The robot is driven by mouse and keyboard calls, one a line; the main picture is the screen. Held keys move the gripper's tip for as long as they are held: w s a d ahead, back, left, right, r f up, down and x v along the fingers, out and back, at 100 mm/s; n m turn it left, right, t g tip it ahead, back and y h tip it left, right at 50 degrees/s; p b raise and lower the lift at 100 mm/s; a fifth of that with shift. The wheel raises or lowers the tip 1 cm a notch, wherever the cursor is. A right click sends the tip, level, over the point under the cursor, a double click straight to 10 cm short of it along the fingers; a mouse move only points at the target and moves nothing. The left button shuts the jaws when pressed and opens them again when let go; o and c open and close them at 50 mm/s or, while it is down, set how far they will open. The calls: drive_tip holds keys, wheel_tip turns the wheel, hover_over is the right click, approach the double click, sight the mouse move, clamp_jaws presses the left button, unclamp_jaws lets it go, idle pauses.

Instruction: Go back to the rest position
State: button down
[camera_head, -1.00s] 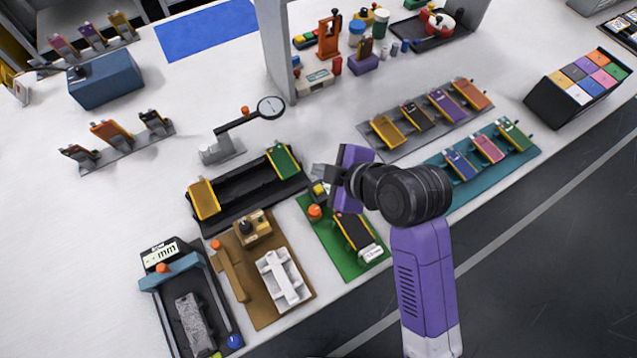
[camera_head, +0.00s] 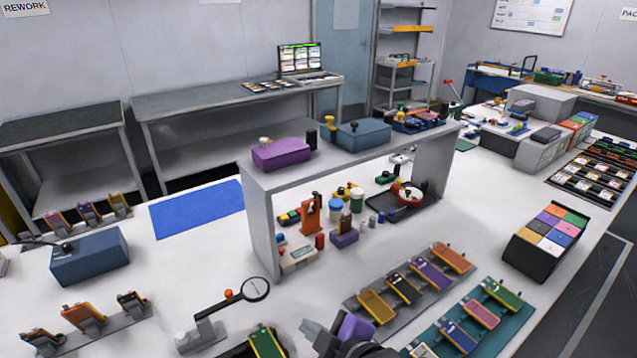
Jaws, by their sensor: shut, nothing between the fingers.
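My gripper (camera_head: 322,330) shows at the bottom middle of the head view, dark grey with a purple part behind it. It is shut and empty, above the white bench. Its lower part and most of my arm are cut off by the bottom edge. A grey rack of pouch cells (camera_head: 362,310) stands just to its right, and a teal rack of cells (camera_head: 517,328) lies beyond that. A black tray with a green-and-yellow cell (camera_head: 265,341) is to its left, partly cut off.
A round magnifier on an arm (camera_head: 255,289) stands left of the gripper. A grey shelf unit (camera_head: 262,225) rises behind, with a purple box (camera_head: 281,154) on top. A blue mat (camera_head: 197,209) lies clear at the left. A black bin of coloured blocks (camera_head: 530,256) stands at the right.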

drive_tip(key=s+d+r+m+t+h, duration=0.35)
drive_tip(key=s+d+m+t, duration=0.35)
drive_tip(key=s+d+m, duration=0.5)
drive_tip(key=s+d+m+h, duration=0.1)
drive_tip(key=s+d, duration=0.2)
drive_tip(key=s, duration=0.4)
drive_tip(key=s+d+f+m+g+h, duration=0.1)
drive_tip(key=s+d, duration=0.2)
drive_tip(key=s, duration=0.5)
drive_tip(key=s+d+h, duration=0.1)
drive_tip(key=s+d, duration=0.2)
drive_tip(key=s, duration=0.4)
drive_tip(key=shift+s+d+f+m, duration=0.2)
drive_tip(key=shift+s+m, duration=0.2)
drive_tip(key=shift+h, duration=0.25)
